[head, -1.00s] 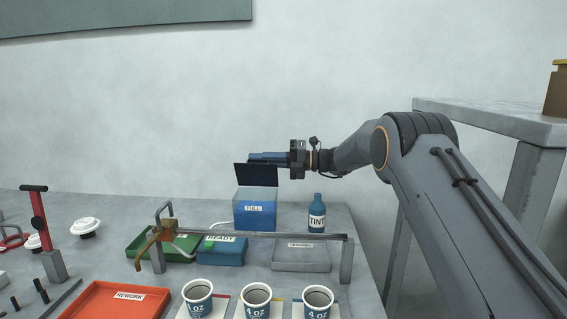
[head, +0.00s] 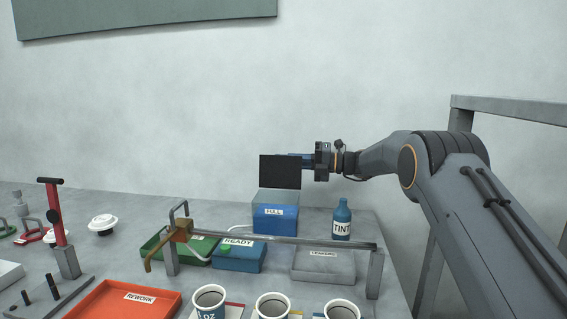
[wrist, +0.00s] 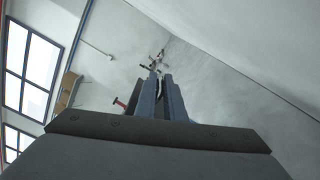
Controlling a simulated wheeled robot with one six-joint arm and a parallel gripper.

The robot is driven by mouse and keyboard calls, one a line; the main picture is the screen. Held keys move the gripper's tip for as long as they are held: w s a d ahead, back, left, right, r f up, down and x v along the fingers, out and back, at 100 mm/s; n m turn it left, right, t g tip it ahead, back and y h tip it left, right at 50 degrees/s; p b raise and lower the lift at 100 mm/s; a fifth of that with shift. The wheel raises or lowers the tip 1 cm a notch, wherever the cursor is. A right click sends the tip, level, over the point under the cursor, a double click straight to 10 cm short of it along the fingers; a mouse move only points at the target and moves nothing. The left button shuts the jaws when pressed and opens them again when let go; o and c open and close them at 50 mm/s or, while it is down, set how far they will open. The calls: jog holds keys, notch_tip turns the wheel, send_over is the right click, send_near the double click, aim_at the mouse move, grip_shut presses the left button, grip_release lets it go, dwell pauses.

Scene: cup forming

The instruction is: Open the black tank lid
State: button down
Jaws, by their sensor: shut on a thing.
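The black tank lid (head: 280,172) stands raised, its flat dark face toward the head camera, just above the back of the tank. The tank (head: 275,218) is a blue box with a paler upper part and a FULL label, at the back of the table. My gripper (head: 297,160) reaches in from the right at the lid's upper right. Its fingers are shut on the lid and partly hidden behind it. In the wrist view the gripper fingers (wrist: 160,98) are close together, and I cannot make out the lid there.
A TINT bottle (head: 342,220) stands right of the tank. A metal rail (head: 290,241) crosses in front, above a blue READY box (head: 238,258), a green tray (head: 160,250) and a grey tray (head: 322,266). A red REWORK tray (head: 120,302) and paper cups (head: 272,306) are nearer.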

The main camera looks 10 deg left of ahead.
jog(key=shift+f, duration=0.25)
jog(key=c, duration=1.8)
grip_release()
jog(key=shift+c, duration=0.2)
jog(key=shift+r, duration=0.1)
jog(key=d, duration=0.8)
jog(key=shift+w+b, duration=0.3)
jog(key=shift+w, duration=0.1)
jog(key=shift+r, duration=0.1)
